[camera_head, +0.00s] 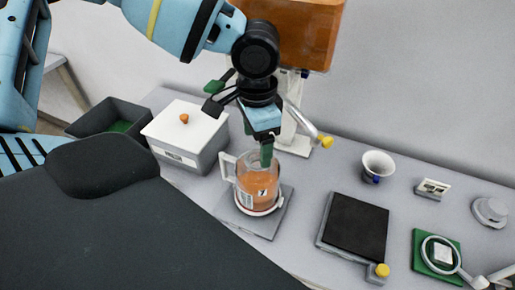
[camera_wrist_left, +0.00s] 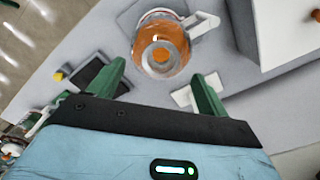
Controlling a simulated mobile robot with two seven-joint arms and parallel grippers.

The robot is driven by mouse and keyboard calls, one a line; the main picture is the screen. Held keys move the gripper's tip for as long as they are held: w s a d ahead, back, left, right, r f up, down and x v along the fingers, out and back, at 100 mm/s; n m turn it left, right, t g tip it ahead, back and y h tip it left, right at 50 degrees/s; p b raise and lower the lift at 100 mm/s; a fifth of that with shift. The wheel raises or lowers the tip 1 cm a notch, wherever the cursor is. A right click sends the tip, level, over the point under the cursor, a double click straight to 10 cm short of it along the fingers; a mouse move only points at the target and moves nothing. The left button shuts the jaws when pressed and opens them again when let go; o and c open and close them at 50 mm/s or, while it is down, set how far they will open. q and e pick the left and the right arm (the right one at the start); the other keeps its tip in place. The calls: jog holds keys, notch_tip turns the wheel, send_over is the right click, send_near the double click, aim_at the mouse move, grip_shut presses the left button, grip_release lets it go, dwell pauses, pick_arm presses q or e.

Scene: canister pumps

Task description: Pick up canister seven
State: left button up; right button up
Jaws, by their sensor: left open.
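The canister marked 7 (camera_head: 257,187) is a clear jug with orange-brown contents, a white base ring and a pale handle on its left. It stands upright on a grey square plate (camera_head: 272,222). In the left wrist view the canister (camera_wrist_left: 160,45) lies just past the fingertips, its round top facing the camera. My left gripper (camera_head: 266,153) points down over it, and one green finger overlaps its rim in the head view. In the left wrist view the gripper's two green fingers (camera_wrist_left: 160,80) are spread with nothing between them. I cannot tell whether they touch the canister. My right gripper is not in view.
A white-lidded box (camera_head: 188,133) stands left of the canister, with a dark bin (camera_head: 108,117) beyond. An orange tank on a stand (camera_head: 300,35) rises behind. A black pad (camera_head: 355,228), white cup (camera_head: 378,165) and green board (camera_head: 425,262) are to the right.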

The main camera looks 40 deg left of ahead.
aim_at(257, 164)
pick_arm(q)
jog(key=shift+f, duration=0.55)
jog(key=shift+w+f, duration=0.1)
jog(key=shift+f, duration=2)
grip_shut()
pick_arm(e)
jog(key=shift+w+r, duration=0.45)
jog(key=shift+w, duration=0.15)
